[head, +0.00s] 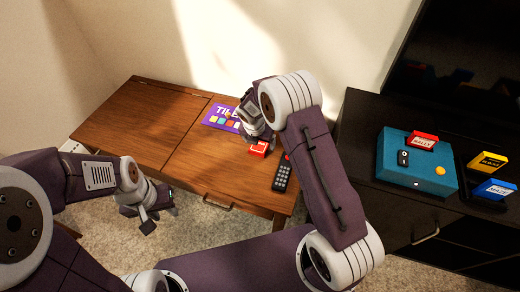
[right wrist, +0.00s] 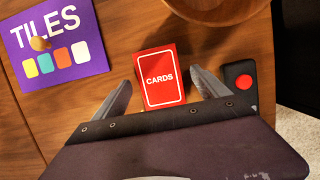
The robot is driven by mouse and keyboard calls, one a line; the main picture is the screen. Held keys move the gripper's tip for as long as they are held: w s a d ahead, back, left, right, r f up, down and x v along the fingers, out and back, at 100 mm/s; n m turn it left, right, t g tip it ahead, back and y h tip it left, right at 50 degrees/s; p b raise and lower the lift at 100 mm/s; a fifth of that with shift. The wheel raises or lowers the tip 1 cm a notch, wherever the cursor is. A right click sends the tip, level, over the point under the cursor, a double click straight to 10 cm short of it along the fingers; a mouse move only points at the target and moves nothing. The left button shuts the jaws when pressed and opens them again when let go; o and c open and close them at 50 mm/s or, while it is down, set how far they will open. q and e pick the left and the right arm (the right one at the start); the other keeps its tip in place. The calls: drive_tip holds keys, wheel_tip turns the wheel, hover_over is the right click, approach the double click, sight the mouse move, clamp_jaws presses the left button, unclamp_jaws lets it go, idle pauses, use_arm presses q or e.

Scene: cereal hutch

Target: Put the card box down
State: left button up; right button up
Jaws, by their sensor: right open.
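The red card box (head: 259,149) lies on the wooden table (head: 205,165), near its right end. In the right wrist view the box (right wrist: 160,80) shows its "CARDS" face, and it appears to lie flat on the wood. My right gripper (right wrist: 163,84) is open, with one finger on each side of the box and a visible gap at each side. In the head view my right gripper (head: 257,130) is just above and behind the box and partly hides it. My left gripper (head: 158,212) hangs empty in front of the table, its fingers apart.
A purple TILES box (head: 221,117) lies left of the card box. A black remote (head: 282,173) lies close on its right. A wooden bowl rim (right wrist: 215,8) shows behind. A dark cabinet (head: 395,185) holds a teal case (head: 418,180) and small game boxes.

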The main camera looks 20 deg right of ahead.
sight(259, 144)
drive_tip(key=shift+w+d+f, duration=0.1)
drive_tip(key=shift+w+f, duration=0.05)
drive_tip(key=shift+f, duration=0.35)
drive_tip(key=shift+r, duration=0.2)
use_arm(q)
drive_tip(key=shift+f, duration=0.2)
drive_tip(key=shift+r+p, duration=0.15)
drive_tip(key=shift+p, duration=0.15)
use_arm(e)
drive_tip(key=shift+f, duration=0.15)
drive_tip(key=shift+c, duration=0.4)
